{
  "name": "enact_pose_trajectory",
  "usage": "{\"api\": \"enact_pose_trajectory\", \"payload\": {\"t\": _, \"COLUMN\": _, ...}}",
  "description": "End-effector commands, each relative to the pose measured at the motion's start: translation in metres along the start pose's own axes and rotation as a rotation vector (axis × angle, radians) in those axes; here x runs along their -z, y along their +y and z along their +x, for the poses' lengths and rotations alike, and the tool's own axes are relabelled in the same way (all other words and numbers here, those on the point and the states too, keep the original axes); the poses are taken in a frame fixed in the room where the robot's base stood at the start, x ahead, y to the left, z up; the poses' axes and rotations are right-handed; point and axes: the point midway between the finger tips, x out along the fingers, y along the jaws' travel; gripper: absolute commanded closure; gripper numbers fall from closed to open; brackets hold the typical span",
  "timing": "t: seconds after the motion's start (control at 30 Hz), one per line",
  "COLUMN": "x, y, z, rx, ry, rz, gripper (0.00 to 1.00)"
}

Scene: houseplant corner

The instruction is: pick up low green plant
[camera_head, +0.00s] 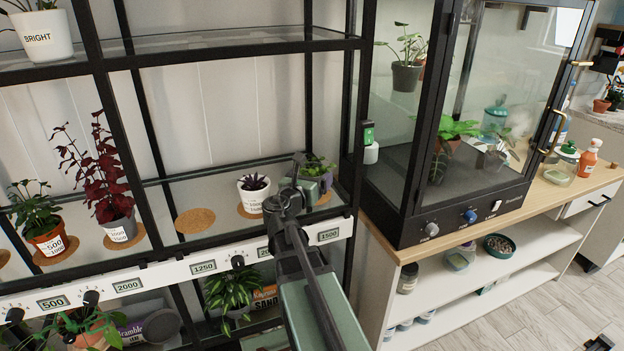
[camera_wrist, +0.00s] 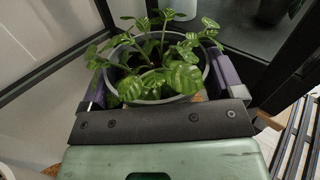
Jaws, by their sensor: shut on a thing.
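The low green plant (camera_head: 318,165) sits at the right end of the middle glass shelf, partly hidden behind my gripper (camera_head: 312,180). The wrist view shows its broad, veined green leaves (camera_wrist: 185,75) and a round pot with a grey rim (camera_wrist: 150,101). The two purple fingers of my gripper (camera_wrist: 160,82) lie on either side of the pot, shut on it. The pot's lower part is hidden by the gripper's dark bar. A cork mat (camera_head: 324,198) shows by the pot; I cannot tell whether the pot touches it.
A small purple plant in a white pot (camera_head: 253,193) stands just left of my gripper. An empty cork mat (camera_head: 194,220) lies farther left. A black shelf post (camera_head: 357,110) and a glass cabinet (camera_head: 450,190) stand close on the right. Another glass shelf (camera_head: 240,38) is above.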

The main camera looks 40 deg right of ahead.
Motion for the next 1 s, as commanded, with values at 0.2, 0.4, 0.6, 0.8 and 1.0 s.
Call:
{"api": "enact_pose_trajectory", "payload": {"t": 0.2, "x": -0.041, "y": -0.004, "z": 0.0, "rx": 0.0, "ry": 0.0, "rz": 0.0, "gripper": 0.41}}
{"api": "enact_pose_trajectory", "payload": {"t": 0.4, "x": -0.111, "y": -0.01, "z": 0.0, "rx": 0.0, "ry": 0.0, "rz": 0.0, "gripper": 0.41}}
{"api": "enact_pose_trajectory", "payload": {"t": 0.6, "x": -0.174, "y": -0.016, "z": 0.0, "rx": 0.0, "ry": 0.0, "rz": 0.0, "gripper": 0.41}}
{"api": "enact_pose_trajectory", "payload": {"t": 0.8, "x": -0.196, "y": -0.018, "z": 0.0, "rx": 0.0, "ry": 0.0, "rz": 0.0, "gripper": 0.41}}
{"api": "enact_pose_trajectory", "payload": {"t": 1.0, "x": -0.194, "y": -0.018, "z": 0.0, "rx": 0.0, "ry": 0.0, "rz": 0.0, "gripper": 0.41}}
